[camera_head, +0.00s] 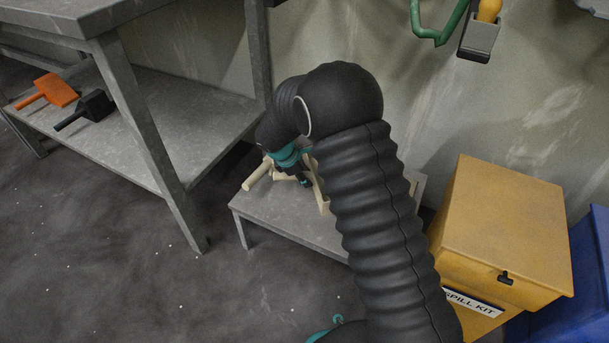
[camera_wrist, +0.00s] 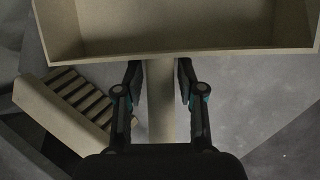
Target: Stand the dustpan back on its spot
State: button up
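The dustpan is a pale beige, open box-shaped pan with a straight handle. In the head view its handle (camera_head: 257,175) sticks out left over a low grey table (camera_head: 270,212), and my arm hides most of the pan. In the wrist view the pan (camera_wrist: 180,47) fills the top, and its handle (camera_wrist: 161,110) runs down between my fingers. I cannot tell whether the pan touches the table.
A beige slatted piece (camera_wrist: 75,97) lies left of the handle. An orange tool (camera_head: 55,91) and a black tool (camera_head: 91,107) lie on the workbench's lower shelf (camera_head: 150,130). A yellow spill kit box (camera_head: 505,225) and a blue bin (camera_head: 590,260) stand right. The front-left floor is clear.

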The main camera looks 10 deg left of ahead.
jog(key=shift+r, duration=0.15)
jog(key=p+v, duration=0.5)
jog(key=v, duration=0.3)
jog(key=shift+s+a+r+p, duration=0.15)
jog(key=shift+r+p, duration=0.2)
jog(key=shift+p, duration=0.05)
dwell(0.7)
jog(key=shift+o, duration=0.2)
jog(key=o, duration=0.5)
notch_tip(320, 180, up, 8)
jog(key=p, duration=0.5)
jog(key=shift+p, duration=0.3)
